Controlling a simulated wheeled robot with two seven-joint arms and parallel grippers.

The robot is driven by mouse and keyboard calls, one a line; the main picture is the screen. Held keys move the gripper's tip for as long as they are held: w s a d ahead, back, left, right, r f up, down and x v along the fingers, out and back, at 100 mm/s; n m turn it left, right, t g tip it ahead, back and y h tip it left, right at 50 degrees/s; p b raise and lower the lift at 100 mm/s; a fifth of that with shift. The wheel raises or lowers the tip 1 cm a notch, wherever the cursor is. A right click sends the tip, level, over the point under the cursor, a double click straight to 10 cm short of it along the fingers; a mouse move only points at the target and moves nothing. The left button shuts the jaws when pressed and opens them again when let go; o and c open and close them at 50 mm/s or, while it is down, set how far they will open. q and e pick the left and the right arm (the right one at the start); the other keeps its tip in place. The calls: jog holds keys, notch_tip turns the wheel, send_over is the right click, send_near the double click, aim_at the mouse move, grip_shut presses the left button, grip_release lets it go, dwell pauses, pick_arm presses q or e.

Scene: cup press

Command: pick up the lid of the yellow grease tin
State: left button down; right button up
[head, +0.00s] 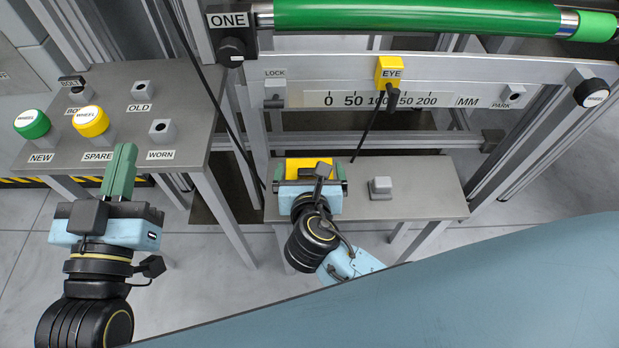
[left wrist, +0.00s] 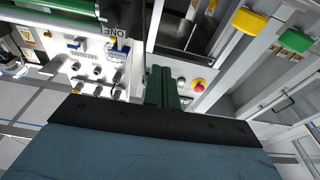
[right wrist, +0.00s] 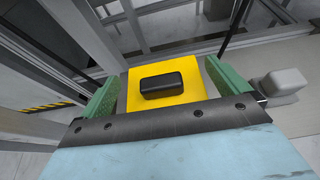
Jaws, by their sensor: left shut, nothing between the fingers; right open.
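The yellow grease tin shows from above in the head view (head: 296,166) on a low grey bench, partly hidden by my right gripper (head: 310,172). In the right wrist view its square yellow lid (right wrist: 185,98) has a black block-shaped knob (right wrist: 168,85) on top. My right gripper is open, its green fingers (right wrist: 160,78) on the left and right sides of the yellow square. I cannot tell whether they touch it. The tin's body below is hidden. My left gripper (head: 124,152) is shut and empty at the front of the left table; its fingers fill the left wrist view's middle (left wrist: 161,86).
A small grey block (head: 381,187) stands right of the tin on the bench (head: 425,187). The left table (head: 190,110) holds a green wheel (head: 32,123), a yellow wheel (head: 90,121) and several pegs. A rail frame with the EYE block (head: 389,70) stands behind the bench.

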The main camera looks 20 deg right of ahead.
jog(key=shift+b+x, duration=0.45)
jog(key=shift+x, duration=0.45)
pick_arm(q)
jog(key=shift+s+d+r+t+h, duration=0.15)
jog(key=shift+s+r+t, duration=0.1)
jog(key=shift+r+t, duration=0.4)
jog(key=shift+s+a+r+t+h, duration=0.1)
jog(key=shift+s+r+t+h, duration=0.15)
jog(key=shift+r+t, duration=0.45)
jog(key=shift+s+d+r+t+h, duration=0.1)
jog(key=shift+s+r+t, duration=0.25)
jog(key=shift+r, duration=0.6)
pick_arm(e)
jog(key=shift+w+f, duration=0.1)
jog(key=shift+w, duration=0.15)
jog(key=c, duration=0.7)
